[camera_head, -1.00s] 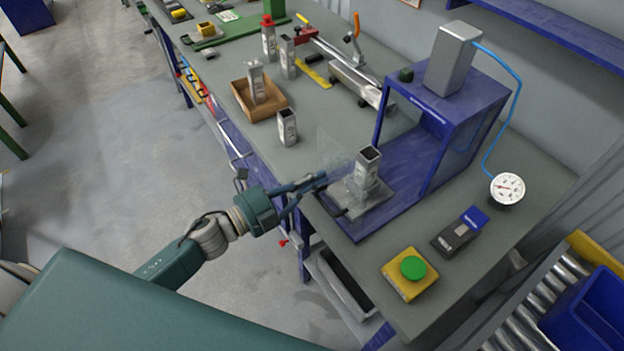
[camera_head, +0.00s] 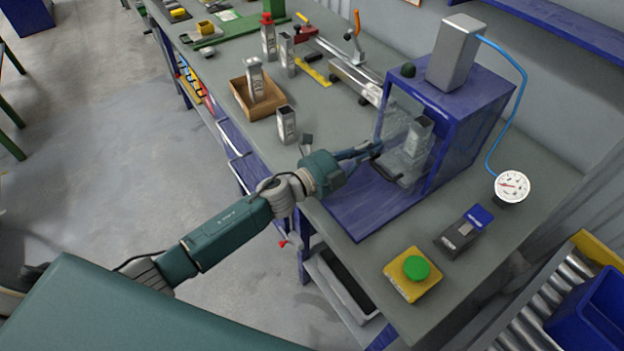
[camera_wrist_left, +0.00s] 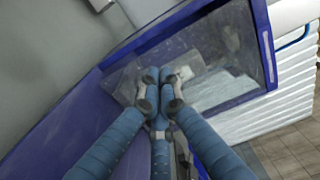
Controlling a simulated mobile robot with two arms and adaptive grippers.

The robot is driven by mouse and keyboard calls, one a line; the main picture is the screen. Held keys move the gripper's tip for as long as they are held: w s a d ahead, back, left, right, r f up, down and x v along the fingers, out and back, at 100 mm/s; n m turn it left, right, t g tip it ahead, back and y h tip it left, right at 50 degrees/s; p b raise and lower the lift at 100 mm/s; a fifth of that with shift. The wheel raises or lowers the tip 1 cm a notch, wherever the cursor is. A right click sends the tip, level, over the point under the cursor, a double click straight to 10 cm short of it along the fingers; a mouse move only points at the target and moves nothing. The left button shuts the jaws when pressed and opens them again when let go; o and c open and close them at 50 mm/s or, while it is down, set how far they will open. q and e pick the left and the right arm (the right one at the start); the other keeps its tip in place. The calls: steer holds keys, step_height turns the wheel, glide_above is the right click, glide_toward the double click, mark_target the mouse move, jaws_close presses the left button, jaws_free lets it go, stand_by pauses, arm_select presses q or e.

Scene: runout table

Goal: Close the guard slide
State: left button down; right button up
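The guard slide (camera_head: 410,151) is a metal plate with a clear panel and a black handle (camera_head: 386,170). It sits in the opening of the blue press frame (camera_head: 462,125). A grey metal block (camera_head: 419,136) stands on it behind the clear panel. The panel also shows in the left wrist view (camera_wrist_left: 228,55). My left gripper (camera_head: 376,147) is at the front of the slide, by the handle. Its blue fingers (camera_wrist_left: 154,80) come together at the tips in the left wrist view, with nothing visible between them. Whether they touch the slide is unclear. My right gripper is not in view.
A yellow box with a green button (camera_head: 414,268), a small dark device (camera_head: 462,232) and a gauge (camera_head: 512,187) are right of the press. The blue base in front is bare.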

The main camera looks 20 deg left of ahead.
arm_select(q)
steer(key=shift+x, duration=1.35)
steer(key=shift+r+b, duration=0.15)
steer(key=shift+b, duration=0.15)
steer(key=shift+r, duration=0.1)
steer(key=shift+a, duration=0.15)
